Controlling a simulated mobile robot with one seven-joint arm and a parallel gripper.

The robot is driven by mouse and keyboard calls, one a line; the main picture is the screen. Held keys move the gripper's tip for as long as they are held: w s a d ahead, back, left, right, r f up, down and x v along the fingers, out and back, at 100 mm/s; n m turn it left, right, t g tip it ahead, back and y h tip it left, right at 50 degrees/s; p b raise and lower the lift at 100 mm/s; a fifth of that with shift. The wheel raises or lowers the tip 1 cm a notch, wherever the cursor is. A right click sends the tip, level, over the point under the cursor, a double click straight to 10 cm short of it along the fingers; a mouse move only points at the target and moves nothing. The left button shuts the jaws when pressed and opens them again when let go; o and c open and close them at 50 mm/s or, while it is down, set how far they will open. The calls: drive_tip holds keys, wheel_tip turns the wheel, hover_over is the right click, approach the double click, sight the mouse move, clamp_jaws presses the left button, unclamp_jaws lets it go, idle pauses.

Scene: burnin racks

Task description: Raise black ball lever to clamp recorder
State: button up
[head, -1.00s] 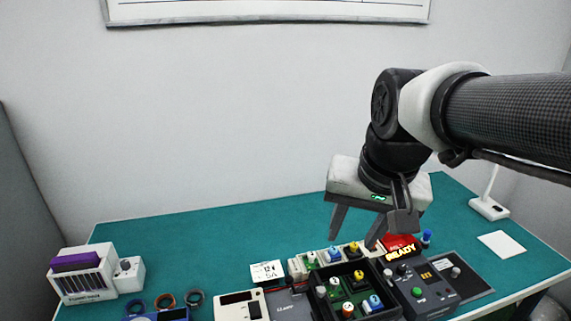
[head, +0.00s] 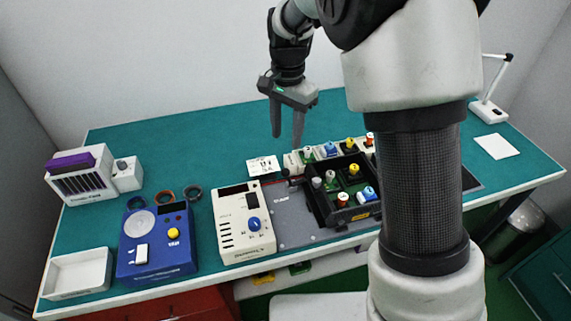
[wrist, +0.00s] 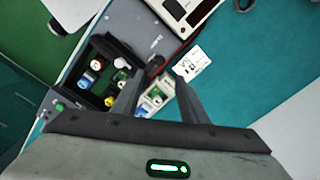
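A black ball lever (head: 286,173) sits low at the back of a grey plate (head: 290,226) with white lettering, left of a black open box (head: 318,207). It seems to show in the wrist view as a dark knob (wrist: 157,61), partly unclear. I cannot tell which item is the recorder; the black box on the plate holds several coloured knobbed pieces. My gripper (head: 287,140) is open and empty, fingers down, above and behind the lever. In the wrist view the fingers (wrist: 158,88) are spread, with the dark knob just beyond their tips.
A cream meter (head: 243,232) stands left of the plate, with a white card (head: 263,166) behind it. A row of small coloured parts (head: 330,151) lies behind the box. A blue scale (head: 155,250) and white tray (head: 78,273) are farther left.

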sight(286, 169)
wheel_tip(286, 169, down, 13)
drive_tip(key=shift+w+a+r, duration=0.1)
drive_tip(key=shift+r, duration=0.1)
clamp_jaws()
